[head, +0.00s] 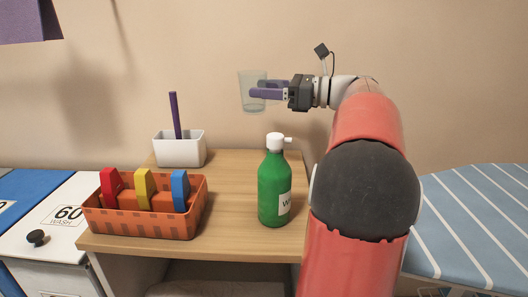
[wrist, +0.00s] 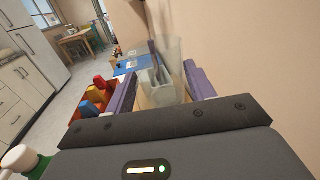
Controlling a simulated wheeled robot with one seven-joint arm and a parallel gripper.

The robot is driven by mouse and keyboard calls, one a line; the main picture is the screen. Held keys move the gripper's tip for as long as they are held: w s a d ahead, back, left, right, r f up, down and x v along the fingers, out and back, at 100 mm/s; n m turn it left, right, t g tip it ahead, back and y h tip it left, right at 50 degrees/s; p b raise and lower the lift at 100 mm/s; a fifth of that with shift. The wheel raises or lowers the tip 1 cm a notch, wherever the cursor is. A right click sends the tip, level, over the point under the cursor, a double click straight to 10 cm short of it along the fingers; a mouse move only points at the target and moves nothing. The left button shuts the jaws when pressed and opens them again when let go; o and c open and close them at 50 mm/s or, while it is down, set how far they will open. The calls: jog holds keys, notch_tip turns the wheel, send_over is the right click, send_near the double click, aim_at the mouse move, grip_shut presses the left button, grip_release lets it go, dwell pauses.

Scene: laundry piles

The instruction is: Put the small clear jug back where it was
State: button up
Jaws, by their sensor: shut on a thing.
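The small clear jug (head: 246,92) is held in the air by my gripper (head: 268,91), near the wall and well above the wooden table. It is see-through and looks upright. In the wrist view the jug (wrist: 166,65) stands between the two purple fingers of my gripper (wrist: 160,88), which are shut on it from both sides. The wooden table (head: 235,170) lies below, with bare wood between the white pot and the green bottle.
A white pot (head: 180,152) with a purple stick stands at the table's back left. An orange basket (head: 150,222) with red, yellow and blue items is in front. A green pump bottle (head: 272,185) stands at the right. A striped ironing board (head: 470,220) is far right.

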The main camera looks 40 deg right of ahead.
notch_tip(320, 180, down, 10)
jog(key=shift+f+b, duration=0.1)
jog(key=shift+b, duration=0.5)
jog(key=shift+f+p, duration=0.3)
jog(key=shift+f, duration=1.55)
jog(key=shift+f, duration=0.1)
jog(key=o, duration=1)
jog(key=shift+f, duration=0.1)
jog(key=shift+f+b, duration=0.1)
jog(key=shift+b, duration=0.2)
jog(key=shift+f+b, duration=0.1)
jog(key=shift+b, duration=0.35)
jog(key=p+v, duration=0.1)
jog(key=v, duration=0.1)
jog(key=p+v, duration=0.1)
jog(key=v, duration=0.2)
jog(key=r+p+v, duration=0.1)
jog(key=v, duration=0.2)
jog(key=shift+a, duration=0.15)
